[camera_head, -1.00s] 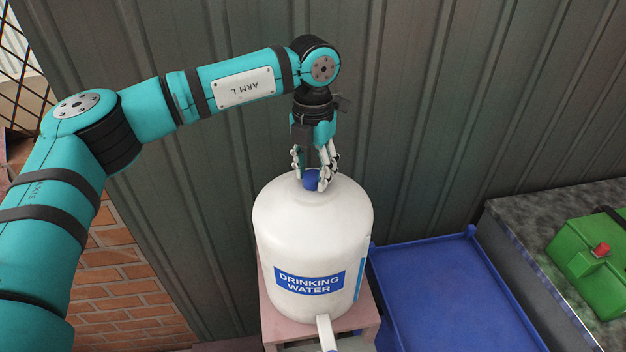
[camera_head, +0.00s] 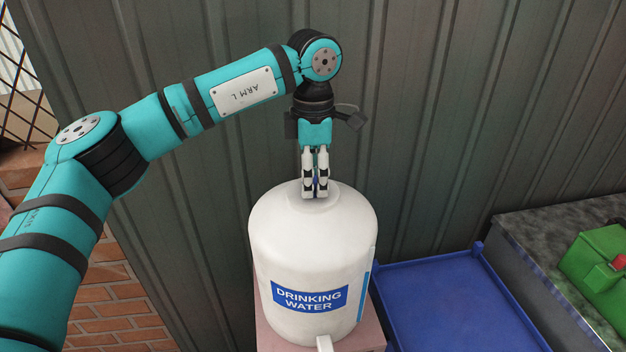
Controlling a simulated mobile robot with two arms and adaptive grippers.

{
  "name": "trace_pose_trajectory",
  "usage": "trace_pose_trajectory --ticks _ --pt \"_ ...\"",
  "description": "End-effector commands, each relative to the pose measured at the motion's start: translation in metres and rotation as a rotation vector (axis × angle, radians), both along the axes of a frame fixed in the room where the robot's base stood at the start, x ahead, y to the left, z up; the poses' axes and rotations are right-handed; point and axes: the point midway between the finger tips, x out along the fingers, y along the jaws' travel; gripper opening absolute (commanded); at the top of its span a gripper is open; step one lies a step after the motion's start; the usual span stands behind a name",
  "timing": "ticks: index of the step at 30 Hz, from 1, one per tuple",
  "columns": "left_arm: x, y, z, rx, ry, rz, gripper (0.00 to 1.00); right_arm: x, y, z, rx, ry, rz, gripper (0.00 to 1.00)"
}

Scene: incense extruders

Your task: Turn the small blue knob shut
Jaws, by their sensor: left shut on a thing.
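The small blue knob (camera_head: 316,182) is on top of the white drinking water tank (camera_head: 312,245). Only a sliver of it shows between my fingers. My left gripper (camera_head: 315,194) points straight down over the tank's top and is shut on the knob, its fingers close together in front of it. The tank stands upright with a blue label on its front and a white spout at its bottom edge. My right gripper is not in view.
The tank stands on a pinkish stand (camera_head: 372,330). A blue tray (camera_head: 450,305) is to its right, then a dark counter (camera_head: 540,235) with a green machine (camera_head: 598,260) with a red button. A corrugated metal wall (camera_head: 430,120) rises close behind.

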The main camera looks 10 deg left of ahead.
Motion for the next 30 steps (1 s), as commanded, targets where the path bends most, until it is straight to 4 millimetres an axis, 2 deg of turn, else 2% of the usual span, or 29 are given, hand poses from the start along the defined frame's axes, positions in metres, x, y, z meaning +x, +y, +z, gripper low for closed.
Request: trace_pose_trajectory --ticks 18,30 --pt "0.0001 -0.0008 0.0015 -0.003 -0.005 -0.565 0.07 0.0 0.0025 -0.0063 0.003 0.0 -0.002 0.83" --pt "-0.0004 -0.001 0.0015 -0.003 -0.005 -0.788 0.07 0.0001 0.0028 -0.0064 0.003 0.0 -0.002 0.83"
